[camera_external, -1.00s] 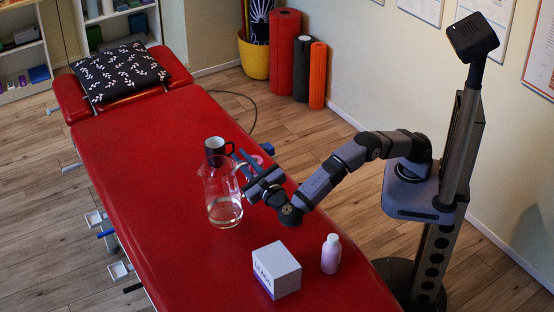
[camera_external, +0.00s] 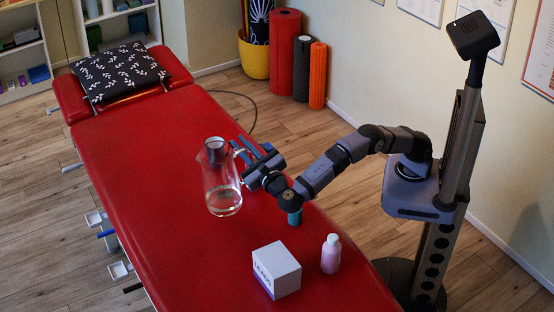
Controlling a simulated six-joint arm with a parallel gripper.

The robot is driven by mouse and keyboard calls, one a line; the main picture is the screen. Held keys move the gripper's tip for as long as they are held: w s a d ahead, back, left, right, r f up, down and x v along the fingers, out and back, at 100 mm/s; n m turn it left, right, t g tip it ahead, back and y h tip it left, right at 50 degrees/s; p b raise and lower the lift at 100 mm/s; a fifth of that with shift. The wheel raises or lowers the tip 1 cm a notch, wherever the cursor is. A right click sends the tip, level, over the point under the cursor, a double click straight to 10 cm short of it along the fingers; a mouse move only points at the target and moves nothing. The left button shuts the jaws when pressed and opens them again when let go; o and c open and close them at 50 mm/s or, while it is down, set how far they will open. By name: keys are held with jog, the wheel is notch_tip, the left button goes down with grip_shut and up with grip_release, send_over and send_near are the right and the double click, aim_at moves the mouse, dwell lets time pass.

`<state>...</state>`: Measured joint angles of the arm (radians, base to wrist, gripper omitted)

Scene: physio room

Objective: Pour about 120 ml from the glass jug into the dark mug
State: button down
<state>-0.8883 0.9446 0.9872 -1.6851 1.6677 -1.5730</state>
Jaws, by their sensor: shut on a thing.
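The clear glass jug (camera_external: 222,183) has a little clear liquid at its bottom and looks about upright. My gripper (camera_external: 240,153) is shut on the jug's handle, on its right side. The jug seems to be held above the red treatment table (camera_external: 160,180), though the gap is hard to judge. The dark mug (camera_external: 215,152) stands behind the jug and is seen mostly through its upper part. The mug's inside and most of its outline are hidden.
A white box (camera_external: 277,270) and a pink bottle with a white cap (camera_external: 331,254) stand nearer the camera. A small teal object (camera_external: 294,218) shows just below my wrist. A patterned pillow (camera_external: 118,72) lies at the far end. The table's left side is clear.

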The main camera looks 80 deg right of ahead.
jog(key=shift+r, duration=0.35)
